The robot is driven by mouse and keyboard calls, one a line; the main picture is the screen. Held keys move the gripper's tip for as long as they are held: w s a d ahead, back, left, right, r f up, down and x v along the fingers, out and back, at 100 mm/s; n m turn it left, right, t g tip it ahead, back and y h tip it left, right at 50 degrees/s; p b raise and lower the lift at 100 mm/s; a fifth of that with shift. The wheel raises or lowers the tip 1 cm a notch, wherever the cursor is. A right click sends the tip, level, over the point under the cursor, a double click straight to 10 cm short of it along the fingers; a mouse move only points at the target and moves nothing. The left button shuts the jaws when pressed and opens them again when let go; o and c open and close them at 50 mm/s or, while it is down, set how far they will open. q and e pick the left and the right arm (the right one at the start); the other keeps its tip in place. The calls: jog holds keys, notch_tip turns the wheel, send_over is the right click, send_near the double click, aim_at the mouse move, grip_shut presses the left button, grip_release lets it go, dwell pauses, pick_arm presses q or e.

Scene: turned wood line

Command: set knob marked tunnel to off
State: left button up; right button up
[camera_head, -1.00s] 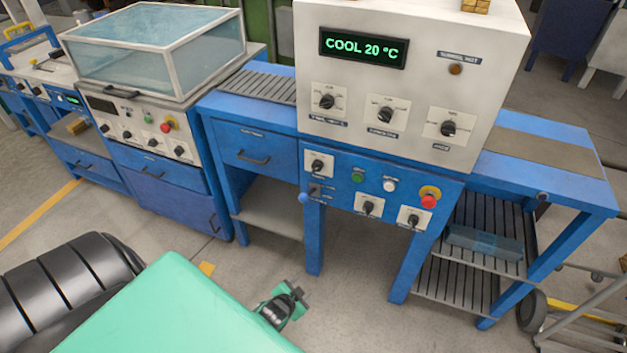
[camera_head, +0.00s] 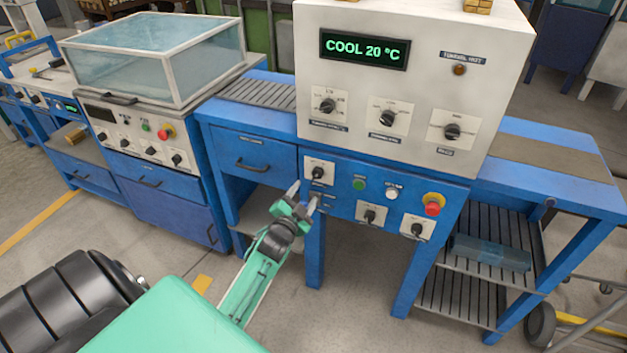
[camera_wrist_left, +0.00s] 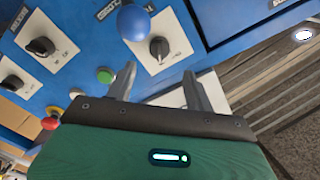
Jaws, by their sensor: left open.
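The lower blue panel has a black knob on a white plate at its upper left (camera_head: 318,173); it also shows in the left wrist view (camera_wrist_left: 159,48). Two more such knobs sit lower on that panel, at its middle (camera_head: 370,216) and right (camera_head: 417,228). I cannot read which knob is marked tunnel. My left gripper (camera_head: 304,194) is open and empty, its fingers pointing at the panel just below the upper-left knob. In the left wrist view the fingertips (camera_wrist_left: 158,73) straddle the line to that knob, apart from it. My right gripper is not in view.
A blue ball handle (camera_wrist_left: 133,22) stands out close to the upper-left knob. A green button (camera_head: 359,184), a white button (camera_head: 392,193) and a red stop button (camera_head: 432,204) are on the same panel. The white cabinet above has a display reading COOL 20 °C (camera_head: 365,49) and three knobs.

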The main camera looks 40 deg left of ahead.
aim_at(315, 177)
pick_arm(q)
jog(key=x, duration=0.7)
jog(key=shift+w, duration=0.4)
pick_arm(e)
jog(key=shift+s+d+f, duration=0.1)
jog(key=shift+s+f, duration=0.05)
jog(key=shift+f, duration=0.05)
pick_arm(q)
jog(key=c, duration=1)
